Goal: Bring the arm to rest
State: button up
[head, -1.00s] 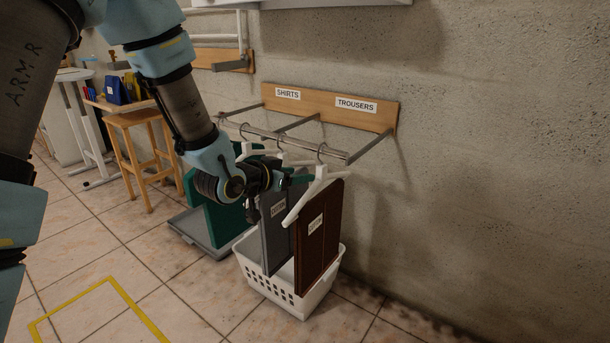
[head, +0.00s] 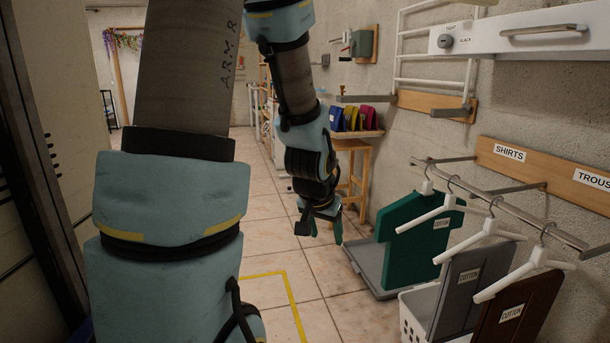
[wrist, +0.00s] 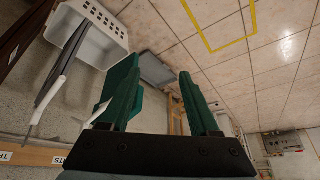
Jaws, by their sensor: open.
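My arm reaches forward in the head view, and my gripper (head: 324,230) hangs open and empty over the floor, left of the clothes rail (head: 500,205). In the wrist view my gripper (wrist: 158,72) shows two green fingers spread well apart, with nothing between them but a view of floor and far furniture. A green shirt (head: 412,245), a grey garment (head: 459,298) and a brown garment (head: 515,318) hang on white hangers from the rail, to the right of my gripper and apart from it. COTTON labels show on them.
A white basket (head: 415,310) stands below the hanging clothes, beside a grey tray (head: 368,268) on the floor. A wooden stool (head: 352,145) and a wall rack (head: 428,45) lie beyond. Tiled floor with a yellow outline (head: 290,300) is clear at the centre.

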jog(key=s+a+r+n+g+y, duration=0.2)
jog(key=s+a+n+g, duration=0.25)
jog(key=s+a, duration=0.6)
notch_tip(320, 180, up, 15)
jog(key=w+t+p, duration=0.1)
jog(key=p, duration=1.4)
jog(key=shift+w+a+p, duration=0.4)
